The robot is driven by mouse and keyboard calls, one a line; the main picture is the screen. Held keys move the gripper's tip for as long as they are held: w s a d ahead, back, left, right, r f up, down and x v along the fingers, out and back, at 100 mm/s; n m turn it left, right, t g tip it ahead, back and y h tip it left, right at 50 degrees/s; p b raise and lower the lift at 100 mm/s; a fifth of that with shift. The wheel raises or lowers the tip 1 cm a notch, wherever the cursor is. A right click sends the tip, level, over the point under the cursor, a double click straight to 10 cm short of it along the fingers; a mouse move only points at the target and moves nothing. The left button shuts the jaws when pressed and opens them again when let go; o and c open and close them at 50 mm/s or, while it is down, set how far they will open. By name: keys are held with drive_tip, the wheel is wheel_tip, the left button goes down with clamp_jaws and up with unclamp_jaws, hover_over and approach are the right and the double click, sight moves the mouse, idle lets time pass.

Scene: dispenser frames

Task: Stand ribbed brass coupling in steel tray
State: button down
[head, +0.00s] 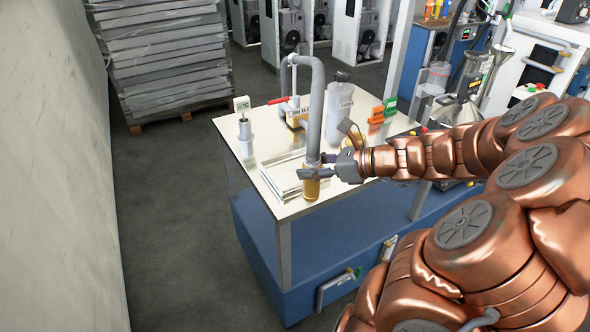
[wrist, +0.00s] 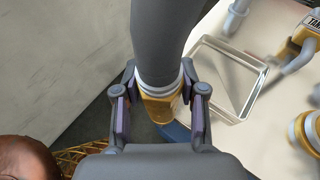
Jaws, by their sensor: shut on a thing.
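A brass coupling (head: 311,188) is between the fingers of my gripper (head: 326,167), at the front edge of the table. The steel tray (head: 268,180) is a shallow rectangle on the table, beside and behind the gripper in the head view. In the wrist view the tray's rim (wrist: 248,106) is right of the coupling, and its visible floor looks empty.
The pale tabletop (head: 248,160) also holds a signed grey post (head: 245,132), a yellow labelled item (head: 297,117), a grey cylinder (head: 339,105) and orange-green blocks (head: 382,110). Another brass-coloured ringed part (wrist: 305,132) is right of the tray. A wall stands left.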

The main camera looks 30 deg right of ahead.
drive_tip(key=shift+w+d+f+p, duration=0.7)
drive_tip(key=shift+w+d+f, duration=0.15)
drive_tip(key=shift+w, duration=1.65)
drive_tip(key=shift+w+d+f+p, duration=0.8)
drive_tip(key=shift+w+d, duration=0.1)
drive_tip(key=shift+w, duration=1.55)
drive_tip(key=shift+w+d+f+p, duration=0.65)
drive_tip(key=shift+w+d+f, duration=0.2)
drive_tip(key=shift+w, duration=1.65)
drive_tip(key=shift+f, duration=0.1)
drive_tip(key=c, duration=0.7)
unclamp_jaws()
drive_tip(key=shift+o, duration=0.2)
drive_tip(key=b+v, duration=0.2)
drive_tip(key=v, duration=1)
